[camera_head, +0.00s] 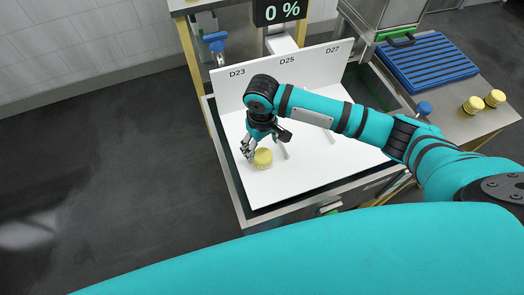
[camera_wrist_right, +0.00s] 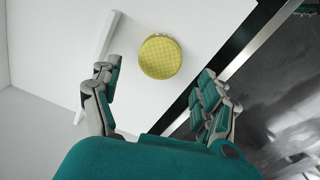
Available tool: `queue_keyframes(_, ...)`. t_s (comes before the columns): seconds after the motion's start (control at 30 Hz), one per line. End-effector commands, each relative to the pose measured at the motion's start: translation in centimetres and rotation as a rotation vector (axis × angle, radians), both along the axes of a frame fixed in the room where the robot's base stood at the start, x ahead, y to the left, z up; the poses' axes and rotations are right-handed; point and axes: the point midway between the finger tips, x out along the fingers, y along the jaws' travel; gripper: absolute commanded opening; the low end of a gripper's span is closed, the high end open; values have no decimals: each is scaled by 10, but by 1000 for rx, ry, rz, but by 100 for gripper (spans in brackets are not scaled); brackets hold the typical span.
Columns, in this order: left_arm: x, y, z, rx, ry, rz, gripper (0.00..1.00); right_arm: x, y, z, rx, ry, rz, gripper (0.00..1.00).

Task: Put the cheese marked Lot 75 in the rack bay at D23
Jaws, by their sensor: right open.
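A small round yellow cheese (camera_head: 263,158) sits upright on the white rack (camera_head: 300,183), in the bay at the left end below the D23 label (camera_head: 237,73). No lot marking can be read on it. My right gripper (camera_head: 255,148) is just above and behind the cheese, empty. In the right wrist view the gripper's (camera_wrist_right: 160,98) fingers are spread wide, with the cheese (camera_wrist_right: 160,57) beyond the fingertips, between their lines and not touched. My left gripper is not in view.
Low white dividers separate the bays, and labels D25 (camera_head: 286,60) and D27 (camera_head: 333,50) mark the others. Two more yellow cheeses (camera_head: 473,105) (camera_head: 495,97) stand on the right table beside a blue ribbed mat (camera_head: 425,62).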

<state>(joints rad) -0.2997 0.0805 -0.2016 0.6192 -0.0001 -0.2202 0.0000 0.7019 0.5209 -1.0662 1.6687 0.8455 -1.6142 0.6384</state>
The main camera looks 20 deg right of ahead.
Motion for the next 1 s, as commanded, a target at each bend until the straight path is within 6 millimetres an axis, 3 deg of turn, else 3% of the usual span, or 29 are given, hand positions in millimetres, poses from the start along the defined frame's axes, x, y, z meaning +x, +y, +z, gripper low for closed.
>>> queue_keyframes(0.2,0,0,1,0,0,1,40,0,0,46,1,-3,1,77)
queue_keyframes(0.4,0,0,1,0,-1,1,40,0,0,67,-1,0,1,77)
queue_keyframes(1.0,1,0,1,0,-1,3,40,0,0,70,-1,2,0,77)
